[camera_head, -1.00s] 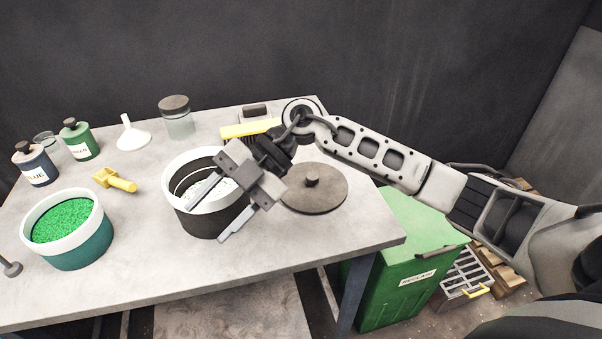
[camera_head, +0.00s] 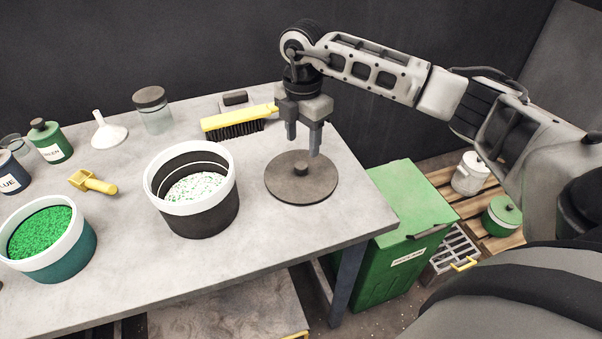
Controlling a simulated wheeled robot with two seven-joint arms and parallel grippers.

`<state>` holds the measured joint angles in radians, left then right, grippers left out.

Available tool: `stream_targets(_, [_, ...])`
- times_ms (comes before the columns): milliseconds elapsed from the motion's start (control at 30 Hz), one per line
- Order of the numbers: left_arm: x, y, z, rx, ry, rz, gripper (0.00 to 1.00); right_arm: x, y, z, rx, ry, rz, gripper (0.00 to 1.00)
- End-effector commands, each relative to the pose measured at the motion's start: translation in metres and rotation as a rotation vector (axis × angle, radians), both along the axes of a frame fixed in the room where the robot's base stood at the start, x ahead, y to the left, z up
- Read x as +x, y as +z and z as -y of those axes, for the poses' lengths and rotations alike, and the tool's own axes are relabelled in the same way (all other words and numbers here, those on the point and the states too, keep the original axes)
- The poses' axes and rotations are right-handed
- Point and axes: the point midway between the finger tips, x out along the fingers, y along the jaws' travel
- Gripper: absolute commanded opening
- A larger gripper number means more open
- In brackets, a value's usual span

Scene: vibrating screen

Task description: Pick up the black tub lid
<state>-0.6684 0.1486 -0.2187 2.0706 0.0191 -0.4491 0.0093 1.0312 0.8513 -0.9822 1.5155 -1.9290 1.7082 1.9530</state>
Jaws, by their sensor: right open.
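The black tub lid (camera_head: 285,188) is a flat, dark round disc with a small knob (camera_head: 300,169) at its centre. It lies flat on the table, right of the black tub. My right gripper (camera_head: 303,146) is open and empty, pointing down, with its fingers over the lid's far part, just behind the knob in the picture. I cannot tell its exact height above the lid. The black tub (camera_head: 200,220) has a white rim and stands open, with white and green granules inside. My left gripper is not in view.
A yellow brush (camera_head: 236,121) lies behind the lid. A glass jar (camera_head: 155,117), a white funnel (camera_head: 109,131), a yellow scoop (camera_head: 93,183), bottles and a teal tub (camera_head: 62,259) of green granules stand left. A green bin (camera_head: 410,205) stands beyond the table's right edge.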

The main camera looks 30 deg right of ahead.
Motion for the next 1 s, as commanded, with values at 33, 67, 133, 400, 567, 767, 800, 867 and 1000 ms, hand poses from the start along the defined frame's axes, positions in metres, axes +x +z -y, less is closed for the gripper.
stream_targets(33, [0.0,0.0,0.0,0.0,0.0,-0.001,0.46,-0.001,-0.005,0.0,0.0,0.0,-0.002,0.52])
stream_targets(67, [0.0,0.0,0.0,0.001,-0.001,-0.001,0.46,0.0,-0.007,0.0,0.001,0.001,-0.001,0.52])
stream_targets(133, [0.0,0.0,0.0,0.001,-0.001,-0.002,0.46,0.0,-0.01,-0.001,0.0,0.002,0.0,0.52])
stream_targets(400, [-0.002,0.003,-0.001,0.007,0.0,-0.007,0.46,-0.005,-0.045,-0.007,0.001,0.002,-0.003,0.52])
stream_targets(567, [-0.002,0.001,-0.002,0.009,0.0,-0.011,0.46,-0.005,-0.06,-0.006,0.002,0.003,-0.001,0.52])
stream_targets(767, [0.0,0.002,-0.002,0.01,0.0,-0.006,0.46,-0.004,-0.061,-0.006,0.001,0.003,0.001,0.52])
stream_targets(800, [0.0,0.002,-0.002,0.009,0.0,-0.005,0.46,-0.004,-0.061,-0.006,0.001,0.003,0.001,0.52])
stream_targets(867, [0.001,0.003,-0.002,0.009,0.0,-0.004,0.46,-0.004,-0.061,-0.006,0.001,0.003,0.001,0.35])
stream_targets(1000, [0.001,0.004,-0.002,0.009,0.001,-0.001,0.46,-0.004,-0.061,-0.006,0.001,0.003,0.001,0.03])
